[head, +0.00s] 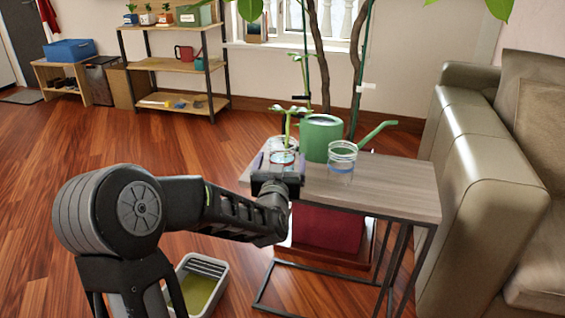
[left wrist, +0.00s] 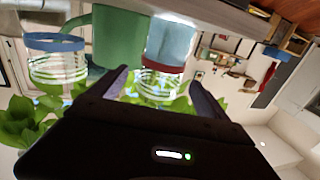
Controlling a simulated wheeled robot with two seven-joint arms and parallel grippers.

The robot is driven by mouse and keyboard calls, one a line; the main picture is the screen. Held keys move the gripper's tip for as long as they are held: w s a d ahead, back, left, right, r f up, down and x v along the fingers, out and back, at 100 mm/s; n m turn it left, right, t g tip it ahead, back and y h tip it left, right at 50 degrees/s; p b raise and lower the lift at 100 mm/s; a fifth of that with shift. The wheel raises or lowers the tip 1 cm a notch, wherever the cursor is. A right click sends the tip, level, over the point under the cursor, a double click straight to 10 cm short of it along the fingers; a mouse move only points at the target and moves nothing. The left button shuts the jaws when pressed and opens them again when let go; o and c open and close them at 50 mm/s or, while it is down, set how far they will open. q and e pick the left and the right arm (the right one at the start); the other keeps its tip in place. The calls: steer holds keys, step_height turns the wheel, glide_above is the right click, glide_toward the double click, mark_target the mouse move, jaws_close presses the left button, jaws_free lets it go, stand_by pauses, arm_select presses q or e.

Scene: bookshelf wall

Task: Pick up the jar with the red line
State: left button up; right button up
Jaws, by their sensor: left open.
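The jar with the red line (head: 283,157) stands on the left end of the small side table (head: 390,190), with a green cutting (head: 289,125) rising from it. The left wrist view is upside down and shows this jar's red band (left wrist: 163,67) below its ridged glass neck. My left gripper (head: 281,165) is open at the jar, and its fingers (left wrist: 161,90) appear on either side of the jar in the wrist view. I cannot tell whether they touch the glass. My right gripper is not in view.
A jar with a blue line (head: 342,160) stands to the right; it also shows in the left wrist view (left wrist: 55,62). A green watering can (head: 320,138) stands just behind, its spout pointing right. A sofa (head: 485,170) borders the table's right side. A tray (head: 200,285) lies on the floor.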

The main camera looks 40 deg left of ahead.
mark_target(283, 145)
arm_select(q)
steer(key=shift+x, duration=1.3)
steer(key=b+x, duration=0.1)
steer(key=x, duration=0.3)
steer(key=shift+w+a+f+b, duration=0.1)
steer(key=shift+w+a+b, duration=0.15)
steer(key=shift+b, duration=0.1)
steer(key=shift+w+a, duration=0.1)
steer(key=shift+w, duration=0.15)
steer(key=shift+r, duration=0.2)
jaws_close()
